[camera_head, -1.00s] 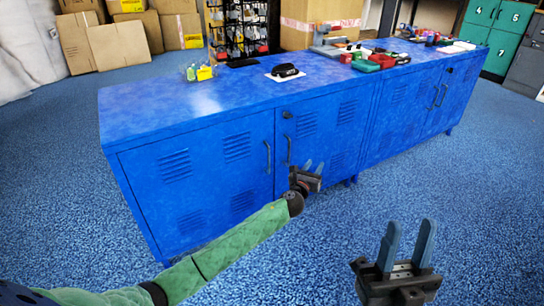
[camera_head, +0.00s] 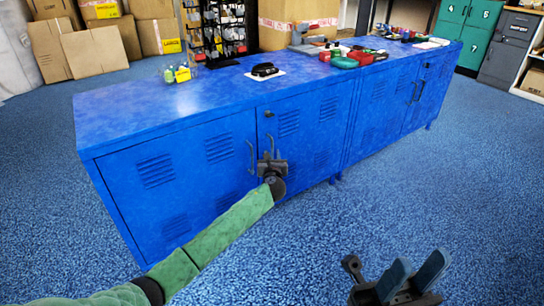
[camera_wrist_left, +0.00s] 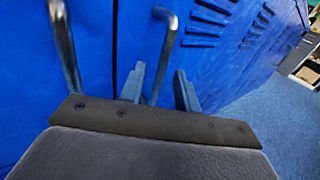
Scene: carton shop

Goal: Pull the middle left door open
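The long blue cabinet (camera_head: 120,104) has several doors along its front. The middle left door (camera_head: 308,134), second from the left, looks closed. My left gripper (camera_head: 269,157) is at its handle (camera_head: 270,142), near the door's left edge. In the left wrist view, the handle (camera_wrist_left: 167,48) runs down between the two fingertips of the left gripper (camera_wrist_left: 158,84), which are apart with gaps on both sides. The leftmost door (camera_head: 175,185) is closed, and its handle (camera_head: 251,157) is just left of the gripper. My right gripper (camera_head: 415,270) is open and empty above the floor.
On the cabinet top lie a black item on white paper (camera_head: 265,70), small bottles with a yellow tag (camera_head: 177,75) and red and green tools (camera_head: 345,60). Cardboard boxes (camera_head: 92,55) and a rack (camera_head: 213,30) stand behind. The carpet (camera_head: 400,190) in front is clear.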

